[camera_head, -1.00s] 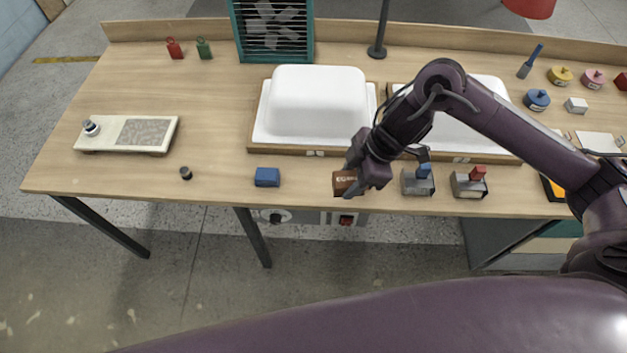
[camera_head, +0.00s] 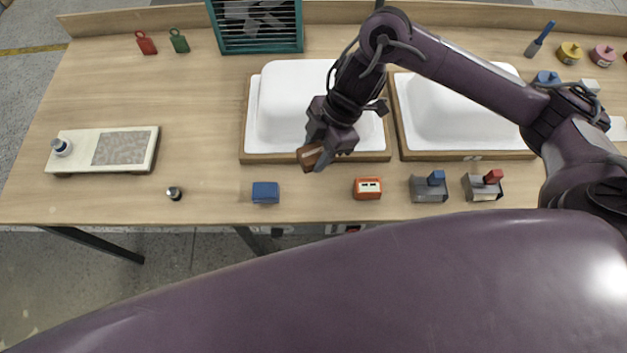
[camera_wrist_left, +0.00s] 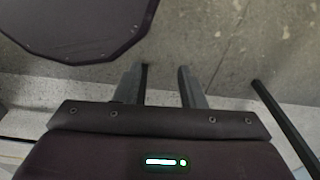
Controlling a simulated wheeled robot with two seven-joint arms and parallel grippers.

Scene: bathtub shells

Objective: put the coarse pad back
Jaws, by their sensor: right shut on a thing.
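My right gripper (camera_head: 318,150) is shut on a brown block-shaped pad (camera_head: 309,157) with a pale label. It holds the pad by the front edge of the left white tub shell (camera_head: 290,95); I cannot tell how high it is. An orange-red block (camera_head: 367,188) with a pale marked top sits near the table's front edge, right of the held pad. A blue block (camera_head: 265,193) sits to the left of it. Which one is coarse cannot be read. My left gripper shows in the left wrist view (camera_wrist_left: 160,85), fingers apart and empty over the floor.
Two grey tools with a blue knob (camera_head: 430,188) and a red knob (camera_head: 483,187) stand to the right. A small dark knob (camera_head: 174,193) and a cream plate with a grey panel (camera_head: 105,150) are at left. A second white shell (camera_head: 450,110) lies behind my right arm.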

